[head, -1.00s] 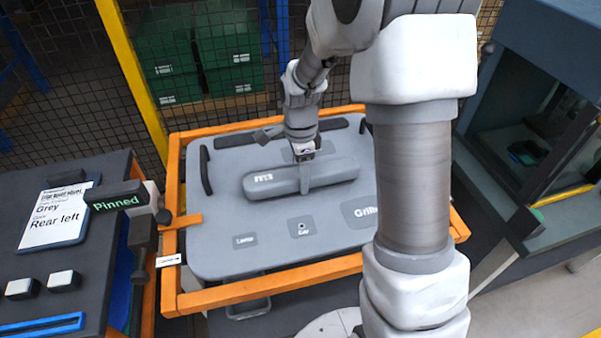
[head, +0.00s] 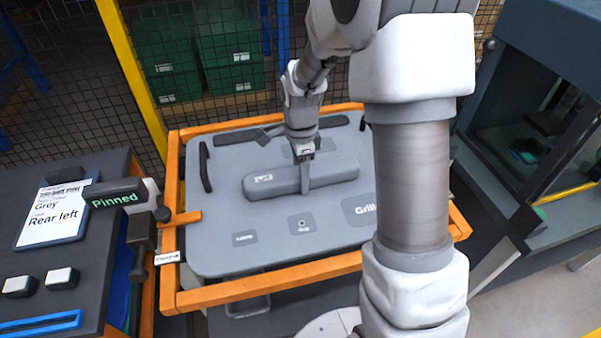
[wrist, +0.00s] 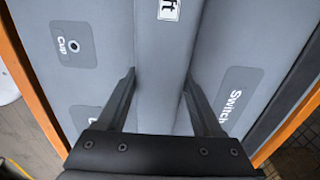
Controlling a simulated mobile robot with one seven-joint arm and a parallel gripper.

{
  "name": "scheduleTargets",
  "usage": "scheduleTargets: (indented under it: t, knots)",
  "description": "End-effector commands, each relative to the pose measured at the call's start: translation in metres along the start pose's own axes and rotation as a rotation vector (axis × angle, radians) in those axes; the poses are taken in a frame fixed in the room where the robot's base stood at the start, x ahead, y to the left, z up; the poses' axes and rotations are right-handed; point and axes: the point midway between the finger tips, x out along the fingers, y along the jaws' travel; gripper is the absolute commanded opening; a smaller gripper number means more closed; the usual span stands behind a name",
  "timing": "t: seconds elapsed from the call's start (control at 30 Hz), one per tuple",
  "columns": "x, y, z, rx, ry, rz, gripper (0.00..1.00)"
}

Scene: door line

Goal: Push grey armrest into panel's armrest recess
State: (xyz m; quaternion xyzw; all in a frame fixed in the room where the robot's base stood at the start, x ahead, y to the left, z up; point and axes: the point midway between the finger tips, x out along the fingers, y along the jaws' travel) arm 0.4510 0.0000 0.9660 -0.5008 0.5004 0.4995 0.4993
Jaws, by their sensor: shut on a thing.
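The grey armrest (head: 333,171) is a long rounded bar lying across the middle of the grey door panel (head: 215,239). A small white label shows on its left end. In the wrist view the armrest (wrist: 161,62) runs up between the two dark fingers of my gripper (wrist: 160,100). My gripper (head: 305,185) is shut on the armrest near its middle, reaching down from above. The armrest recess is not visible; the armrest hides the panel beneath it. I cannot tell how deep the armrest sits.
An orange frame (head: 240,292) surrounds the panel. Labelled recesses, among them Cup (head: 301,224) and Switch (wrist: 236,97), lie beside the armrest. At left, a dark bench carries a sign reading Pinned (head: 117,194) and a tablet (head: 55,213) reading Grey, Rear left. A mesh fence stands behind.

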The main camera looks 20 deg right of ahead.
Motion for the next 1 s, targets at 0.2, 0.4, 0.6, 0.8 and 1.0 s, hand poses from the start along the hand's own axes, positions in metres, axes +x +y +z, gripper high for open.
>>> scheduleTargets:
  t: [0.2, 0.4, 0.6, 0.8, 1.0]
  knots:
    - [0.0, 0.0, -0.001, 0.001, 0.001, 0.0, 0.89]
    - [0.0, 0.0, -0.001, 0.001, 0.001, 0.0, 1.0]
    - [-0.006, 0.0, -0.001, 0.0, 0.001, -0.001, 1.0]
    - [-0.041, -0.001, 0.0, 0.0, 0.001, -0.004, 1.0]
    - [-0.091, -0.001, 0.0, 0.001, 0.001, -0.006, 1.0]
